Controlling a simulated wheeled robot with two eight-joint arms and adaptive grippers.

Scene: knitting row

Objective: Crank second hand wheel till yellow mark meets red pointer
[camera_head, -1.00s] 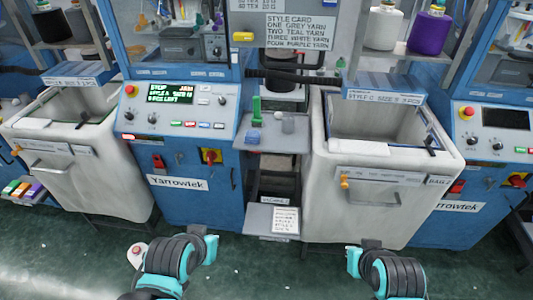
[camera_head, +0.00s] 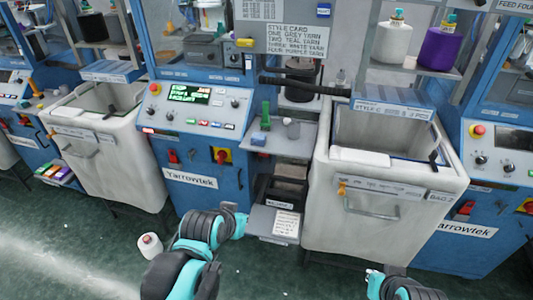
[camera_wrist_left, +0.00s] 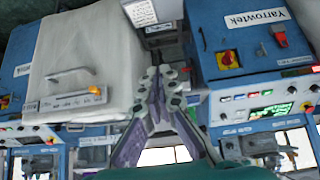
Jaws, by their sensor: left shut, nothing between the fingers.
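No hand wheel, yellow mark or red pointer can be made out in either view. The blue Yarrowtek machine (camera_head: 207,212) stands ahead of my left arm, with a lit control panel and a red-and-yellow switch (camera_head: 221,155). My left gripper (camera_head: 241,222) is shut and empty, low in front of this machine and apart from it. In the left wrist view, its fingertips (camera_wrist_left: 161,72) meet between the pale bin (camera_wrist_left: 75,65) and the machine's panel (camera_wrist_left: 262,105). My right gripper (camera_head: 373,277) is at the bottom edge, its jaws too small to judge.
Pale fabric bins stand left (camera_head: 110,150) and right (camera_head: 388,195) of the machine. A grey shelf (camera_head: 272,143) with a green item juts out between. A small white spool (camera_head: 150,246) is on the green floor (camera_head: 60,240), left of my arm. The front floor is mostly clear.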

